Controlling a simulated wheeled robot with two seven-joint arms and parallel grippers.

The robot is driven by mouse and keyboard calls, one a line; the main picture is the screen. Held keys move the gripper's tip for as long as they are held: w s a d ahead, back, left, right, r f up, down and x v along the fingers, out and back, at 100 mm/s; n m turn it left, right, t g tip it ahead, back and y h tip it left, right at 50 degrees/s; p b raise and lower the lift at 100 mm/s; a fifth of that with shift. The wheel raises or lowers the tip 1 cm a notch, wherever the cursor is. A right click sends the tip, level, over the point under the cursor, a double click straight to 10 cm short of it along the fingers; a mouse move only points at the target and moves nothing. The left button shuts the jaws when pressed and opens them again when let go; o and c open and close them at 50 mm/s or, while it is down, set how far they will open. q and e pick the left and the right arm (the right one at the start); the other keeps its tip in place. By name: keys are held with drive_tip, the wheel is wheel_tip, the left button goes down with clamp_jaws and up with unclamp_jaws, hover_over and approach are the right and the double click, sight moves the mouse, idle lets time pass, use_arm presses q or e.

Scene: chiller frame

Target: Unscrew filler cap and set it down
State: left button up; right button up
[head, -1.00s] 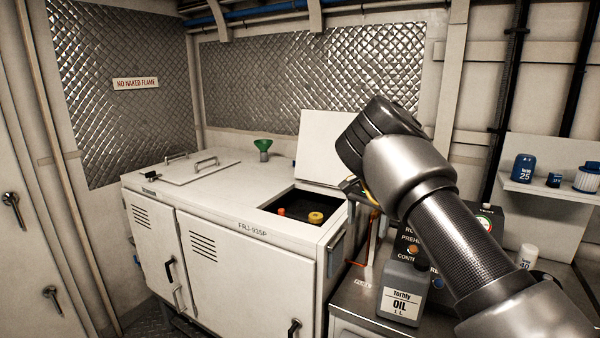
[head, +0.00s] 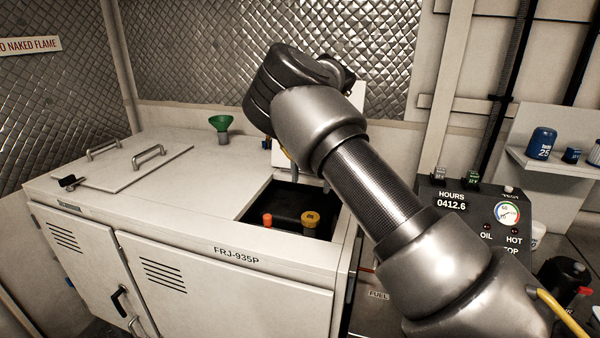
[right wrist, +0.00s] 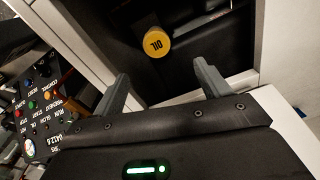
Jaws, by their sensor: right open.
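The filler cap (head: 311,218) is a yellow round cap in the dark open bay of the white cabinet. In the right wrist view the cap (right wrist: 156,43) is marked OIL and sits just beyond the fingertips, roughly between their lines. My right gripper (right wrist: 160,72) is open with nothing between its fingers. In the head view it is largely hidden behind my arm, above the back of the bay. The cap appears seated on its neck, apart from the fingers. My left gripper is not in view.
An orange-red item (head: 267,219) stands beside the cap in the bay. A green funnel (head: 221,123) stands on the cabinet top (head: 190,190), which has free room in front of it. A control panel (head: 470,225) stands at the right. The bay's rims are close around the gripper.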

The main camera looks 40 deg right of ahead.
drive_tip(key=s+f, duration=0.2)
drive_tip(key=s, duration=0.1)
drive_tip(key=p, duration=0.1)
hover_over(310, 217)
drive_tip(key=s, duration=0.2)
drive_tip(key=shift+m+g, duration=0.3)
wheel_tip(310, 217, down, 4)
drive_tip(key=shift+w+d+f, duration=0.1)
drive_tip(key=shift+f, duration=0.05)
drive_tip(key=w+f, duration=0.1)
drive_tip(key=f, duration=0.1)
drive_tip(key=w+f, duration=0.2)
drive_tip(key=shift+p, duration=0.3)
drive_tip(key=shift+s+f, duration=0.4)
drive_tip(key=shift+s, duration=0.45)
drive_tip(key=shift+w+f, duration=0.3)
drive_tip(key=shift+w, duration=0.1)
drive_tip(key=shift+c, duration=0.8)
drive_tip(key=shift+s+r, duration=0.15)
drive_tip(key=shift+s, duration=0.05)
drive_tip(key=c, duration=0.5)
drive_tip(key=shift+w, duration=0.1)
drive_tip(key=c, duration=0.4)
drive_tip(key=o, duration=0.9)
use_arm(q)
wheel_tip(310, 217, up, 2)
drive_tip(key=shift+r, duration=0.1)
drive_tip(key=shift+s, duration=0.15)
